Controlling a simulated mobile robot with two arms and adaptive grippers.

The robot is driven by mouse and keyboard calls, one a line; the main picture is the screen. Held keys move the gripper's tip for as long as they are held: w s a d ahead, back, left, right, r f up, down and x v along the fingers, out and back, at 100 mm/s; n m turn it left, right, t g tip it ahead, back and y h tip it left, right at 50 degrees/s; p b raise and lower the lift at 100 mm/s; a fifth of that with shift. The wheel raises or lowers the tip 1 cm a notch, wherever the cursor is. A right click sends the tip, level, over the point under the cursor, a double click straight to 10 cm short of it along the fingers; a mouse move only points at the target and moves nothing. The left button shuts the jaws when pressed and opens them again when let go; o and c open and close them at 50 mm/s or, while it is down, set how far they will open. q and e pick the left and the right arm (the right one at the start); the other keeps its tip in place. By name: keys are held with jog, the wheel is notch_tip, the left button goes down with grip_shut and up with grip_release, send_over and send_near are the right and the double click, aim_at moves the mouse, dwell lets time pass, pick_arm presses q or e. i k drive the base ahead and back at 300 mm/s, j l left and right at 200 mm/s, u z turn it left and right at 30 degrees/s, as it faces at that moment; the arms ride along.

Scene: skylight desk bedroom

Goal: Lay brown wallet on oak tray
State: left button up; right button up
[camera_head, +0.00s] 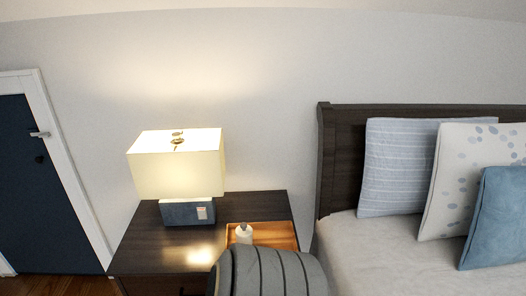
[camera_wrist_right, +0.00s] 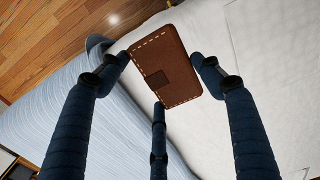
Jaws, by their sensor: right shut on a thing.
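The brown wallet (camera_wrist_right: 178,62) with pale stitching and a darker strap shows in the right wrist view. My right gripper (camera_wrist_right: 162,78) has its dark blue fingers closed around the wallet's edges. It holds the wallet with the bed and wooden floor behind it. The oak tray (camera_head: 284,234) lies on the dark nightstand in the head view, and my grey arm link hides its front part. The wallet and my right gripper do not show in the head view. My left gripper is in neither view.
A small white bottle (camera_head: 244,235) stands in the tray's left part. A lit lamp (camera_head: 187,213) with a blue base stands left of the tray on the nightstand (camera_head: 150,240). The bed (camera_head: 375,250) with pillows is at the right.

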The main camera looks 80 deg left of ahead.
aim_at(275, 241)
jog(key=u, duration=1.75)
jog(key=i+j+u, duration=0.15)
jog(key=j, duration=0.25)
jog(key=i+j+u, duration=0.15)
jog(key=j, duration=0.2)
jog(key=i+j+u, duration=0.1)
jog(key=j, duration=0.25)
jog(key=i+j+u, duration=0.15)
jog(key=i+j, duration=0.2)
